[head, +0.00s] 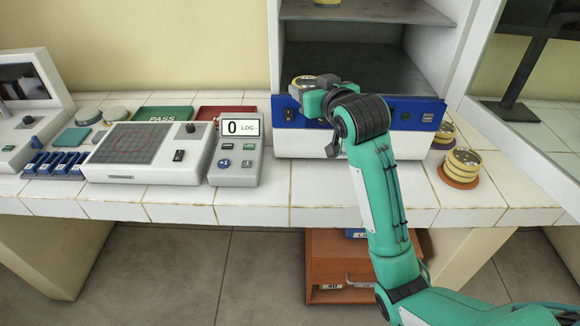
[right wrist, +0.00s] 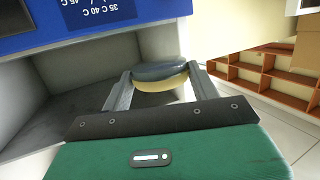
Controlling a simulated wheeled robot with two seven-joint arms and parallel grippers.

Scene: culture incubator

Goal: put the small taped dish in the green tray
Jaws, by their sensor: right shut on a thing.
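My right gripper (head: 308,88) is in front of the incubator's open chamber, at its left side. It is shut on a small round dish (head: 304,81), yellowish with a dark part. In the right wrist view the dish (right wrist: 160,76) sits between both fingers, blue-grey on one side and yellow on the other. I cannot make out tape on it. The green tray (head: 163,113), marked PASS, lies at the back of the bench left of the incubator, partly hidden behind the white devices. My left gripper is not in view.
The incubator (head: 350,144) has a blue front panel and open shelves. A red tray (head: 222,112) lies right of the green one. A display device (head: 236,155) and a gridded white device (head: 145,153) stand before them. Stacked dishes (head: 462,163) stand at the right.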

